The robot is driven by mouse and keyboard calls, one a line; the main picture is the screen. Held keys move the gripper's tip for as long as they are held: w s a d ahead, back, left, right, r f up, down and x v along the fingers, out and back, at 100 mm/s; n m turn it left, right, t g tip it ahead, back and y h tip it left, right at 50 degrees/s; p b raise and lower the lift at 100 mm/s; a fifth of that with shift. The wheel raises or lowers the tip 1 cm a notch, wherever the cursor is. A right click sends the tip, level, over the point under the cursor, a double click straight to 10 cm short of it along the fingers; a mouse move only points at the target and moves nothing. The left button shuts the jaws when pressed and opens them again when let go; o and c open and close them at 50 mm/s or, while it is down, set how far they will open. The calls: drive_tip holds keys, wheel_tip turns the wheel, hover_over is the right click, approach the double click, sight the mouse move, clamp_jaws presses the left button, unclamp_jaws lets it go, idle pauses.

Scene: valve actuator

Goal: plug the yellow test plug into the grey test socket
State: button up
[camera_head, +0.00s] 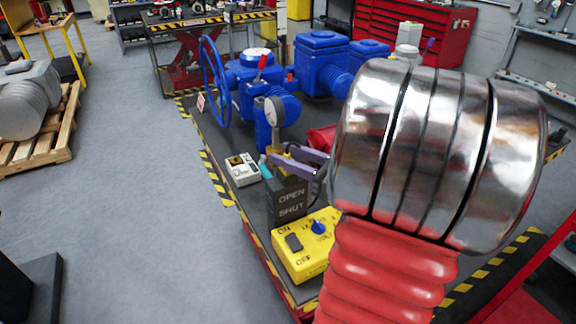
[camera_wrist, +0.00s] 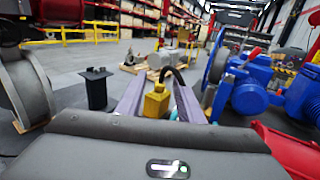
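The yellow test plug (camera_wrist: 157,103) shows in the wrist view between the two purple fingers of my gripper (camera_wrist: 160,95), near their far end. A dark cable arches up behind it. In the head view my gripper (camera_head: 275,157) is beside a small yellow part (camera_head: 276,136), which looks like the plug, below a round gauge. The fingers lie on both sides of the plug, but I cannot tell whether they touch it. A teal part (camera_head: 262,164) is by the fingertips. I cannot clearly make out the grey test socket; a pale box with round holes (camera_head: 242,169) sits just left of my gripper.
A yellow switch box (camera_head: 306,246) and an OPEN/SHUT sign (camera_head: 291,199) stand in front. The blue valve actuator (camera_head: 252,77) with its handwheel (camera_head: 214,83) is behind. A dark box with small posts (camera_wrist: 97,88) shows left in the wrist view. Open floor (camera_head: 130,160) lies left of the bench.

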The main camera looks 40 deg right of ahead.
drive_tip(key=x, duration=0.4)
drive_tip(key=shift+c, duration=0.3)
idle(0.3)
drive_tip(key=shift+f, duration=0.1)
clamp_jaws()
